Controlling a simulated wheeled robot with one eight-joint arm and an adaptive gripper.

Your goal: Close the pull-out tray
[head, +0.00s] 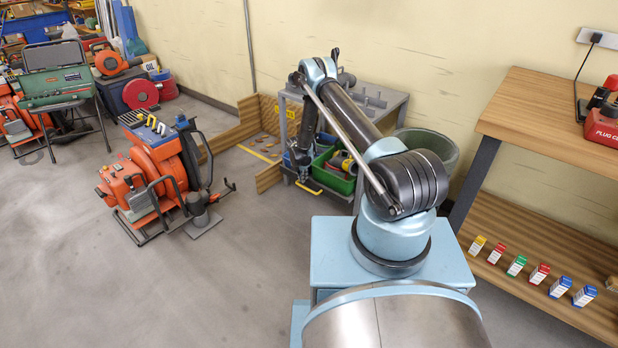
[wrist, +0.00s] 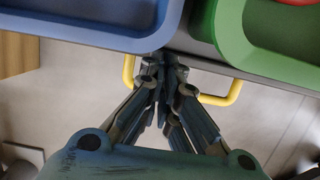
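The pull-out tray (wrist: 205,58) is grey and stands out from a low grey cart. It carries a blue bin (wrist: 90,38) and a green bin (wrist: 228,40); the green bin also shows in the head view (head: 331,180). A yellow handle (wrist: 222,100) is on the tray's front and also shows in the head view (head: 309,187). My gripper (wrist: 167,66) has its fingers drawn together at the tray's front edge, over the middle of the handle. The fingers hide that part, and I see nothing held between them. In the head view my gripper (head: 301,163) is partly dark against the cart.
The grey cart (head: 385,98) stands against the wall, with a green-grey bin (head: 440,145) to its right. A low wooden partition (head: 228,138) is to its left. An orange machine (head: 160,175) stands further left. A wooden workbench (head: 545,110) is at right. The floor in front is clear.

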